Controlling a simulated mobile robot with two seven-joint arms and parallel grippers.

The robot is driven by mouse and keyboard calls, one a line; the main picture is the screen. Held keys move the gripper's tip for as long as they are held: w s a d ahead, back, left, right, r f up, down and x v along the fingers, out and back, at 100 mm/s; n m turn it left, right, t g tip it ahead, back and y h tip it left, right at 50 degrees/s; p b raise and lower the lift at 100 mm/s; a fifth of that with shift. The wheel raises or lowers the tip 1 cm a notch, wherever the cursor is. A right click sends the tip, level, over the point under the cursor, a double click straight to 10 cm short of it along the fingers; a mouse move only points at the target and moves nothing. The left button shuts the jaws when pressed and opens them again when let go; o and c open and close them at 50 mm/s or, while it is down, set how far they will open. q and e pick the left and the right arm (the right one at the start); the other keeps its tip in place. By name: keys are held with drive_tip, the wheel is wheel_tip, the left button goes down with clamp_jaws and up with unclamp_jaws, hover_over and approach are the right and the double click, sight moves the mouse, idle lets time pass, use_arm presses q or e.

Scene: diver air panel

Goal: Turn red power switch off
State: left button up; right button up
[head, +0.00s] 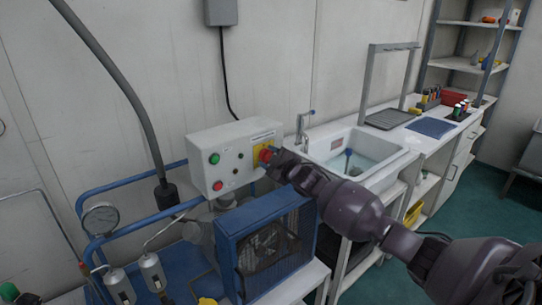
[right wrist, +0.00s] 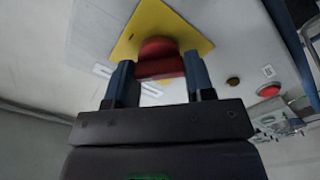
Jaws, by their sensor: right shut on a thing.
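The red power switch (head: 265,155) sits on a yellow plate on the front of a white control box (head: 206,150). In the right wrist view the red switch (right wrist: 158,58) stands out from its yellow plate (right wrist: 190,22). My right gripper (right wrist: 160,80) has one blue finger on each side of the red switch and is shut on it. In the head view my right gripper (head: 275,160) reaches the box from the right and partly covers the switch. My left gripper is not in view.
A green button (head: 214,158) and a red button (head: 218,185) are on the same box. A blue fan-cooled unit (head: 265,245) stands below it. A pressure gauge (head: 101,218) is at the left, and a sink (head: 355,155) is to the right.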

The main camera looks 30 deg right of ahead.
drive_tip(key=n+p, duration=0.1)
drive_tip(key=n, duration=0.3)
drive_tip(key=shift+n, duration=0.3)
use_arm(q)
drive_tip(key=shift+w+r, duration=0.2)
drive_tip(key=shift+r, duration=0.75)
use_arm(e)
drive_tip(key=n, duration=0.3)
drive_tip(key=shift+f+n, duration=0.2)
drive_tip(key=shift+n, duration=0.2)
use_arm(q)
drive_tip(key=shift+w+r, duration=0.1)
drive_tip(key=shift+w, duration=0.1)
use_arm(e)
drive_tip(key=o, duration=0.9)
drive_tip(key=shift+s, duration=0.15)
